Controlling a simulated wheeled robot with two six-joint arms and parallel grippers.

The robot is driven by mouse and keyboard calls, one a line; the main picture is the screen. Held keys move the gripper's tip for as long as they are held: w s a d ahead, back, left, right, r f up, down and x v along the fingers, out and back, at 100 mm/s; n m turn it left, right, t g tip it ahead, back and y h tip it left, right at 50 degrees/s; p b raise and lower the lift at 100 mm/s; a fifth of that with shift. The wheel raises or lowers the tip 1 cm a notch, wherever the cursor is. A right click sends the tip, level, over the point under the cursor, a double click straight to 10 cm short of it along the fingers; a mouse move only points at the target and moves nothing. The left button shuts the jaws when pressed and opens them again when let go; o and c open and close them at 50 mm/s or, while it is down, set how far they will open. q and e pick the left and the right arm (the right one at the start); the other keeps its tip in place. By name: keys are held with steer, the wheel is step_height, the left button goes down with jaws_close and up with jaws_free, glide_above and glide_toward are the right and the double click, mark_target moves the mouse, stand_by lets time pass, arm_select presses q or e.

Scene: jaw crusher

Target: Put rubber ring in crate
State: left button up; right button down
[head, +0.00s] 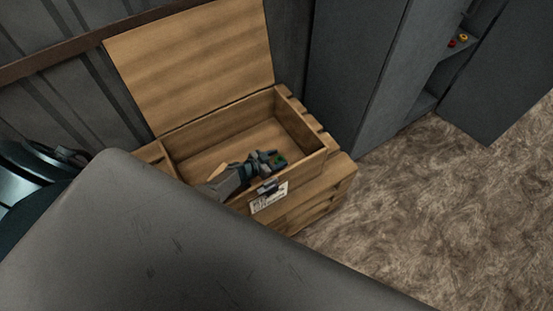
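The wooden crate (183,145) stands against the wall with its lid (190,60) raised and leaning back. Its inside shows a bare wooden floor. My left gripper (275,161) is over the front right part of the crate opening, close to the front wall. A small green patch shows at its fingertips. I cannot tell whether this is the rubber ring or whether the fingers are shut on it. No rubber ring is clearly seen elsewhere. My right gripper is not in view.
A grey cabinet (350,75) stands right of the crate. Its shelf holds a small red item (451,43) and a small yellow item (463,37). A large dark grey surface blocks the lower left. The brown floor (440,220) at right is clear.

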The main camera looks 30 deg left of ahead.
arm_select(q)
steer(key=shift+o, duration=0.2)
steer(key=shift+s+d+f, duration=0.1)
steer(key=shift+s, duration=0.05)
steer(key=shift+r+p, duration=0.6)
steer(key=shift+p, duration=0.45)
steer(key=shift+s+a, duration=0.2)
steer(key=v, duration=0.5)
steer(key=shift+p, duration=0.4)
steer(key=shift+v, duration=0.95)
steer(key=shift+w+r, duration=0.1)
steer(key=shift+r, duration=0.05)
